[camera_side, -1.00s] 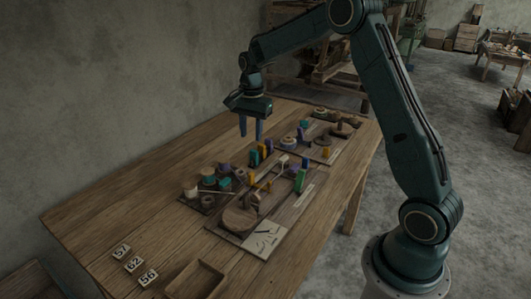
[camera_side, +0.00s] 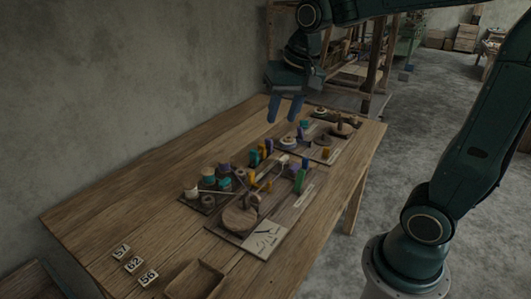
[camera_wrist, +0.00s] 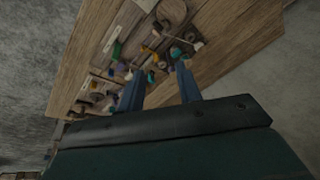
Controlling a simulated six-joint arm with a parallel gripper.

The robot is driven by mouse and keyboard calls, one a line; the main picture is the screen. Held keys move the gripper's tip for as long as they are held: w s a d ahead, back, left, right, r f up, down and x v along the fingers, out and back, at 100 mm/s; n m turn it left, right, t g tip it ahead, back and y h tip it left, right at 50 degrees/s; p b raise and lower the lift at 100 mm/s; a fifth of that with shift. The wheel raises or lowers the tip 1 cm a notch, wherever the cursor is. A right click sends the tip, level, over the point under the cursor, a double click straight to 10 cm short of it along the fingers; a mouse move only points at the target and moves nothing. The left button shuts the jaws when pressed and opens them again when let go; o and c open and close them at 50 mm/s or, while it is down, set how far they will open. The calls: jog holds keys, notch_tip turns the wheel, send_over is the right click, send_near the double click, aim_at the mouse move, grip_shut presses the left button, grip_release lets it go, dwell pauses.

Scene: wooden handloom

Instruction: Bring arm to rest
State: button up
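My gripper (camera_side: 285,109) hangs above the far part of the wooden table (camera_side: 130,197), clear of the things on it. Its two blue fingers are apart with nothing between them. The wrist view also shows the open gripper (camera_wrist: 158,84), with the table (camera_wrist: 85,55) beyond its fingertips. My arm reaches in from the right side, raised high, and part of it is cut off by the top and right edges of the side view.
Boards with colored blocks (camera_side: 300,178), spools (camera_side: 208,176) and a round wooden disc (camera_side: 240,219) cover the table's middle. Number tiles (camera_side: 134,265) and an open wooden tray (camera_side: 196,281) are at the near end. A wooden frame (camera_side: 372,60) stands behind the table. The table's left side is bare.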

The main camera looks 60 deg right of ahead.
jog(key=s+a+n+t, duration=0.1)
jog(key=s+a+n, duration=0.1)
jog(key=s, duration=0.5)
jog(key=s+a+f+n+t, duration=0.1)
jog(key=s+a+n, duration=0.1)
jog(key=s+n, duration=0.3)
jog(key=shift+s+f, duration=0.15)
jog(key=shift+s, duration=1)
